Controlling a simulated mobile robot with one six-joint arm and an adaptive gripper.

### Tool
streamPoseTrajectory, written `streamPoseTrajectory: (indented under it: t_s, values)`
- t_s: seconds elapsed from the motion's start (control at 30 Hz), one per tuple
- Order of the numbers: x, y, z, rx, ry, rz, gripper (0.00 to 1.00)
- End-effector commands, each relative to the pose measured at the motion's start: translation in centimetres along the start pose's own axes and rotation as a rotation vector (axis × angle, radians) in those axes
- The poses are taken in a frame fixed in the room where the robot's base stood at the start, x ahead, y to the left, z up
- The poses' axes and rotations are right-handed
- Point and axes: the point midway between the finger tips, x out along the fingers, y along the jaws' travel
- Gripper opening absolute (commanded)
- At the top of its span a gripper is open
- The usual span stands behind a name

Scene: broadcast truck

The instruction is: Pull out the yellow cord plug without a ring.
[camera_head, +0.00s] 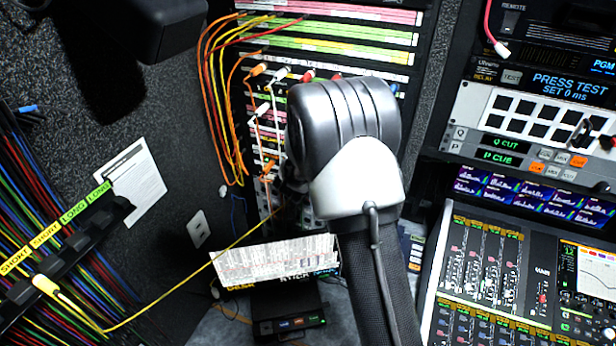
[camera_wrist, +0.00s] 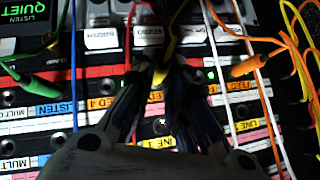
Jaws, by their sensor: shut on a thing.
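In the wrist view my gripper (camera_wrist: 162,66) reaches to the patch panel, its two dark fingers closed on a yellow plug (camera_wrist: 161,77). Only a small part of that plug shows between the fingertips. Whether it carries a ring or still sits in its jack is hidden. The patch panel (camera_head: 335,27) stands upright behind my arm, which covers the fingers there.
An orange plug (camera_wrist: 243,67) and a green plug (camera_wrist: 42,78) sit either side of my gripper in the wrist view, with white, red and orange cords hanging close by. A mixing console (camera_head: 500,270) stands at the right. A labelled box (camera_head: 275,262) is below the panel.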

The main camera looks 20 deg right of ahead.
Motion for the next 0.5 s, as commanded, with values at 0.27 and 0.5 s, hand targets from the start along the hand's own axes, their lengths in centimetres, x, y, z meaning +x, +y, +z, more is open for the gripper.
streamPoseTrajectory:
  t_s: [0.27, 0.5]
  values:
    - [-0.31, -0.06, 0.42, -0.001, -0.002, -0.001, 0.00]
    - [-0.56, -0.02, 0.67, -0.001, -0.002, 0.000, 0.00]
